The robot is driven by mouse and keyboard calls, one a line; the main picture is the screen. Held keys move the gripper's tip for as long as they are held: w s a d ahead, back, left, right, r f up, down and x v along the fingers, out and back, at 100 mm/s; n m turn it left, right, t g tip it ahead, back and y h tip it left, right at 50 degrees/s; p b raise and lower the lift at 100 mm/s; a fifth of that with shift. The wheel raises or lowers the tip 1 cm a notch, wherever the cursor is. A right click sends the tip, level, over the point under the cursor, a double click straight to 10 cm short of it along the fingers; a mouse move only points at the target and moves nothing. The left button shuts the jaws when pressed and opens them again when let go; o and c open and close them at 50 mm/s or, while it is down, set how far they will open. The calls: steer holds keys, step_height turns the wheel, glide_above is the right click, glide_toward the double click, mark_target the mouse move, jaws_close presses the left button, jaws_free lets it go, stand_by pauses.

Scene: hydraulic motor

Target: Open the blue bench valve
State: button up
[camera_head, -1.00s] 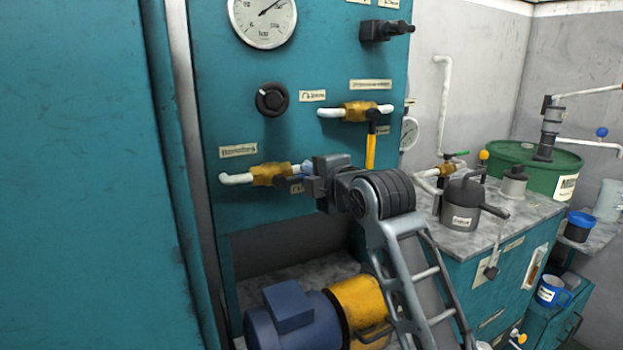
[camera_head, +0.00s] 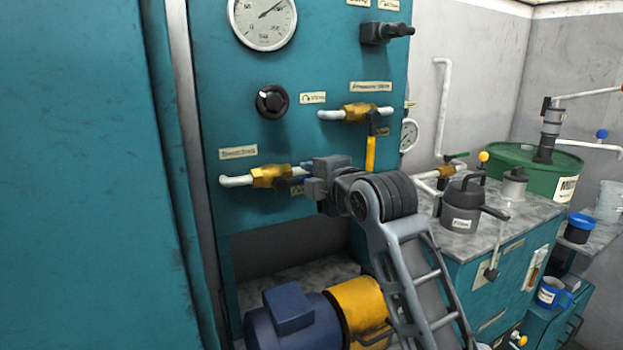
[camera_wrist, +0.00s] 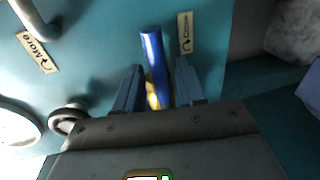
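The bench valve is a brass body (camera_head: 270,176) on a white pipe, low on the teal panel in the head view. Its blue lever (camera_wrist: 154,55) shows clearly in the wrist view, running between my two fingers, with some brass visible behind it. My gripper (camera_wrist: 159,88) is open, with one finger on each side of the lever and small gaps showing. In the head view my gripper (camera_head: 307,184) is just right of the brass body and hides most of the lever.
A second brass valve (camera_head: 360,112) with a yellow lever (camera_head: 370,152) is above right of my gripper. A black knob (camera_head: 272,101) and a pressure gauge (camera_head: 263,20) are higher on the panel. A blue and yellow motor (camera_head: 292,318) stands below.

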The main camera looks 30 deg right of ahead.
steer(key=s+r, duration=0.1)
steer(key=s, duration=0.6)
steer(key=shift+s+r, duration=0.15)
steer(key=shift+r, duration=0.05)
steer(key=s+a+f+m, duration=0.3)
steer(key=s+f+m, duration=0.2)
steer(key=s+f, duration=0.5)
steer(key=s+a+f+m, duration=0.3)
steer(key=s+f+m, duration=0.3)
steer(key=s+f, duration=0.45)
steer(key=s+r+m+g+p, duration=0.1)
steer(key=s+m, duration=0.6)
steer(key=s, duration=1.9)
steer(key=shift+r+p, duration=0.45)
steer(key=shift+r, duration=0.3)
steer(key=shift+s, duration=0.1)
